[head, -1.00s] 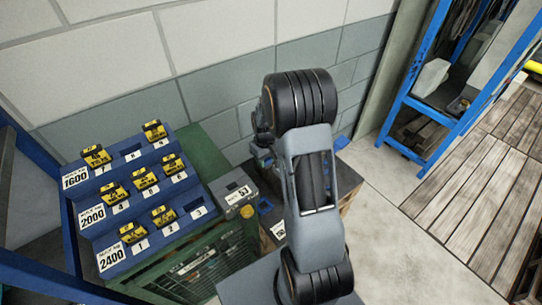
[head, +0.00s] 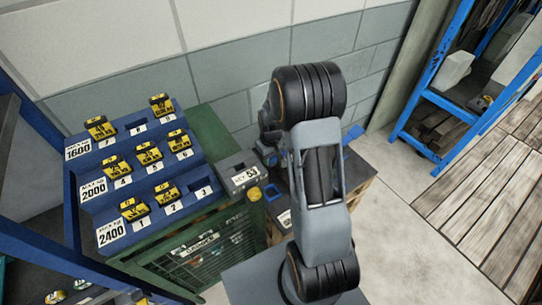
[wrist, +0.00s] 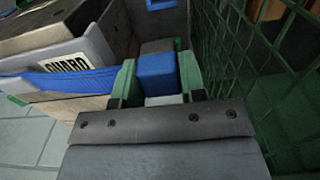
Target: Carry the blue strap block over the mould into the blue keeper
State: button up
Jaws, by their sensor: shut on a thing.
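In the wrist view, my gripper (wrist: 158,75) has its green-tipped fingers on both sides of the blue strap block (wrist: 156,72) and is shut on it. A blue strap (wrist: 75,80) lies to the left, along the side of a grey body, likely the mould (wrist: 65,53), which bears a white label. A blue piece at the top edge, possibly the blue keeper (wrist: 161,4), is cut off by the frame. The block is apart from it in the picture. In the head view my arm hides the gripper and the block.
Green wire mesh (wrist: 262,70) stands close on the right of my gripper. In the head view a blue stepped rack (head: 205,204) with yellow blocks stands left, above a green crate (head: 208,258). A pallet (head: 363,190) lies beside my arm. Open floor (head: 400,225) is to the right.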

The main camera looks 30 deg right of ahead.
jog(key=shift+f+b, duration=6.7)
jog(key=shift+f, duration=2.3)
jog(key=shift+s, duration=0.1)
jog(key=shift+f, duration=0.4)
jog(key=shift+f+b, duration=1.65)
jog(key=shift+f, duration=0.35)
jog(key=shift+f, duration=0.1)
